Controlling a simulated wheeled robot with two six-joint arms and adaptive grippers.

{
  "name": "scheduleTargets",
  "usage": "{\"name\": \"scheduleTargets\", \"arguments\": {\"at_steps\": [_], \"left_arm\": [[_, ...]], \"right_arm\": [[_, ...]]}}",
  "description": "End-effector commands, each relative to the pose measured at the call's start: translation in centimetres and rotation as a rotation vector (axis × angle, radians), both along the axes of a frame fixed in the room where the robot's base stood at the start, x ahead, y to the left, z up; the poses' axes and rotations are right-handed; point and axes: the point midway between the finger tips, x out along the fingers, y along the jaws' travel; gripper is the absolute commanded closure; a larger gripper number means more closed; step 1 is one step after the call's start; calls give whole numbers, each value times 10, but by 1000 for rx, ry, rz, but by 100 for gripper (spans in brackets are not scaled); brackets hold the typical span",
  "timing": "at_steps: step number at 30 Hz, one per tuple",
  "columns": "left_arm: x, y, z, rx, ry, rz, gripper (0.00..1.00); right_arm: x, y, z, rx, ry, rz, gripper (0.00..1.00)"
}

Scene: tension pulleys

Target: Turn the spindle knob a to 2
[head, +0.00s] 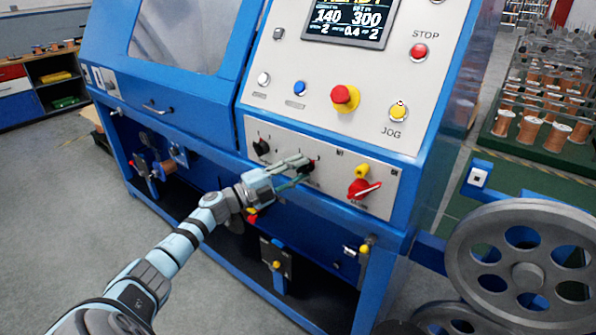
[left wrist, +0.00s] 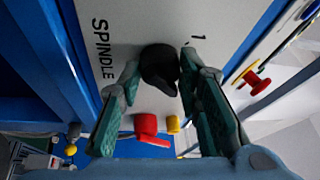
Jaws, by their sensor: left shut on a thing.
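The spindle knob (left wrist: 160,68) is black, on the pale panel, with the word SPINDLE on one side and a "1" mark on the other in the left wrist view. In the head view only a dark part of the knob (head: 312,166) shows past my fingers. My left gripper (head: 303,168) reaches the panel from the left, its two green-padded fingers on either side of the knob, shut on it. The knob's pointer direction and any "2" mark cannot be read clearly. My right gripper is not in view.
Another black knob (head: 261,147) sits left on the same panel. Above are a red stop knob (head: 345,97), a yellow JOG button (head: 399,110) and a display (head: 347,19). A grey spoked wheel (head: 525,265) stands at right.

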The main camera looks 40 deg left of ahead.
Motion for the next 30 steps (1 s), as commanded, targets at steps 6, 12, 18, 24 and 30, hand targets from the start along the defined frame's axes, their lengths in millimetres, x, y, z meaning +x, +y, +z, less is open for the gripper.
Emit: {"name": "scheduleTargets", "arguments": {"at_steps": [6,12,18,24,30], "left_arm": [[0,0,0,1,0,0,49],[0,0,0,0,0,0,48],[-9,4,-3,2,2,0,48],[-53,20,-11,5,9,-3,48],[-96,36,-17,5,11,-7,48]], "right_arm": [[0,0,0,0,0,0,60],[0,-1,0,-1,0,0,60],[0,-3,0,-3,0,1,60],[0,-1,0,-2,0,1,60],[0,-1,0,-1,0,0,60]]}}
